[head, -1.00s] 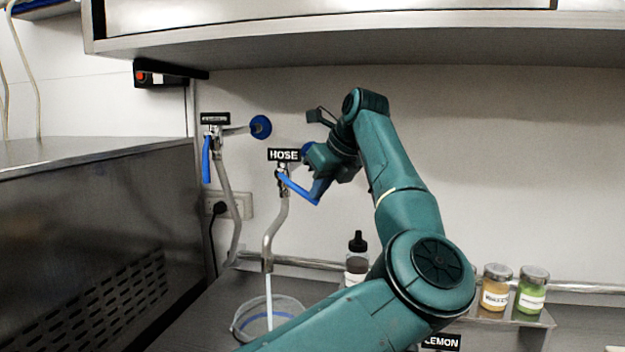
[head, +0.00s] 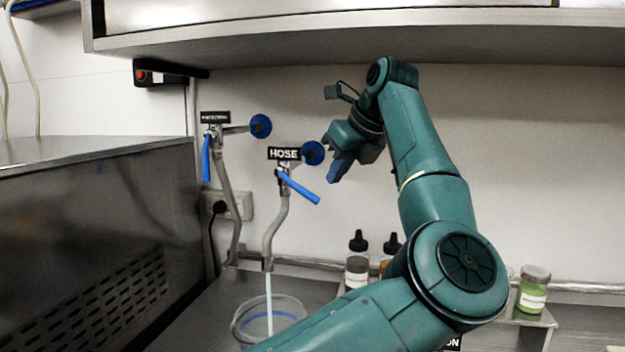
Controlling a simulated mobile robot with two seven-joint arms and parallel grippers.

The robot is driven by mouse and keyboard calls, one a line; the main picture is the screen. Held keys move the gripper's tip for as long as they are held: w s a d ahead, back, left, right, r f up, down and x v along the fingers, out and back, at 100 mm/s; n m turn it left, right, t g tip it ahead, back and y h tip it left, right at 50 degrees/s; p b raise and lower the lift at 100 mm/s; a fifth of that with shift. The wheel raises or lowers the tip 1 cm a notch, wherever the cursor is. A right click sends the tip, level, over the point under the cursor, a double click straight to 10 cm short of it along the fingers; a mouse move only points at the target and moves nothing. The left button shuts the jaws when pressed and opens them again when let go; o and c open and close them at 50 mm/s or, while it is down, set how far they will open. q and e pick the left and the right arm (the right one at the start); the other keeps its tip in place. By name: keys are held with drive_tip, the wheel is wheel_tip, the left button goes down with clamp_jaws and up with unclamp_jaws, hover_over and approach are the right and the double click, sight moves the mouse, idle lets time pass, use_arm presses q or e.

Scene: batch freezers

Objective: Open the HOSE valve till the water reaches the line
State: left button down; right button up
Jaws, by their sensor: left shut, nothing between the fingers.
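The HOSE valve sits under its black HOSE label (head: 284,153); its blue lever (head: 299,188) slants down to the right. The hose (head: 274,232) bends down from it, and a pale stream of water (head: 269,300) falls from its end into a clear bucket (head: 239,327). A blue line (head: 258,317) runs around the bucket; the water level against it is hard to tell. My left gripper (head: 334,174) is shut and empty, to the right of the lever and apart from it. My right gripper is not in view.
A second valve with a hanging blue lever (head: 206,158) is at the left. Dark-capped bottles (head: 357,270) and a green jar (head: 532,292) stand on the back ledge, partly behind my arm. A steel shelf (head: 360,38) overhangs the wall.

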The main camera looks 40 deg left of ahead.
use_arm(q)
drive_tip(key=v, duration=0.9)
drive_tip(key=shift+d+r, duration=0.2)
drive_tip(key=shift+r, duration=0.05)
drive_tip(key=a+f, duration=0.5)
drive_tip(key=a, duration=0.2)
drive_tip(key=shift+w+a+f+p, duration=0.2)
drive_tip(key=shift+a+f+p, duration=0.05)
drive_tip(key=shift+a+p, duration=0.1)
